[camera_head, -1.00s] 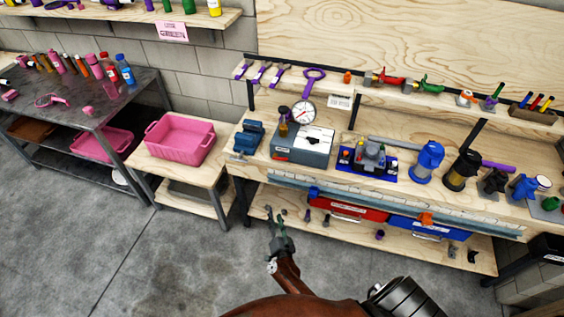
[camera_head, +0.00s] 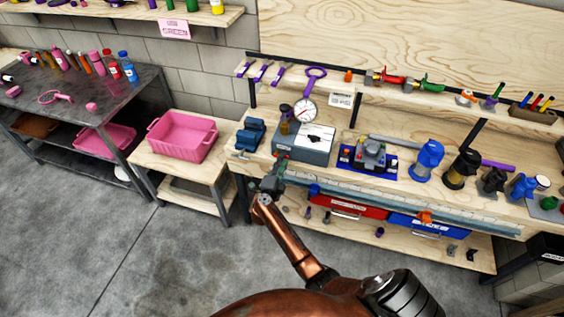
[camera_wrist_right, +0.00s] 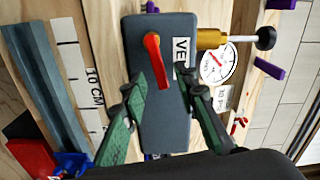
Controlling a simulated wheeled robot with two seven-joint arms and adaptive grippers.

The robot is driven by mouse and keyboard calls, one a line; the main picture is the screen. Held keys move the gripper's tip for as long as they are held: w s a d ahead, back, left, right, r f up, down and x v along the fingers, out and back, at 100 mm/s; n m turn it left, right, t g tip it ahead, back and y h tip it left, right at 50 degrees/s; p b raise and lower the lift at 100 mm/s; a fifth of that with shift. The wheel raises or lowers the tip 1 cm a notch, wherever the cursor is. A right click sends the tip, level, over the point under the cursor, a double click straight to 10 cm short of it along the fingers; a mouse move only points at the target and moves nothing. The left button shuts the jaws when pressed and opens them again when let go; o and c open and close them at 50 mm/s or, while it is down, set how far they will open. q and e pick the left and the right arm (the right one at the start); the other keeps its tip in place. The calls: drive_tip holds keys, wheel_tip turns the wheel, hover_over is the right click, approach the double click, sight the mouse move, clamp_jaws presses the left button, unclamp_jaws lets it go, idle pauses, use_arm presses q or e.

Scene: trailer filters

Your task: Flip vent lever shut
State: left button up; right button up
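The vent box is a dark grey block (camera_head: 315,156) on the workbench, with a white label on its top. In the right wrist view the box (camera_wrist_right: 165,120) fills the middle. A red lever (camera_wrist_right: 157,62) with an orange pivot lies across its face, beside a partly hidden label reading "VE". My right gripper (camera_wrist_right: 160,80) has its green fingers apart, one on each side of the lever's free end; I cannot tell whether either touches it. In the head view the right gripper (camera_head: 273,170) is at the box's front left. My left gripper is not in view.
A brass fitting with a black knob (camera_wrist_right: 265,38) and a round gauge (camera_wrist_right: 217,65) adjoin the box. A blue device (camera_head: 250,135) stands left of it; a blue tray (camera_head: 352,175) lies right. A pale ruler strip (camera_wrist_right: 80,75) runs along the bench.

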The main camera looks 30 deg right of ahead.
drive_tip(key=shift+w+d, duration=0.2)
drive_tip(key=shift+c, duration=0.7)
clamp_jaws()
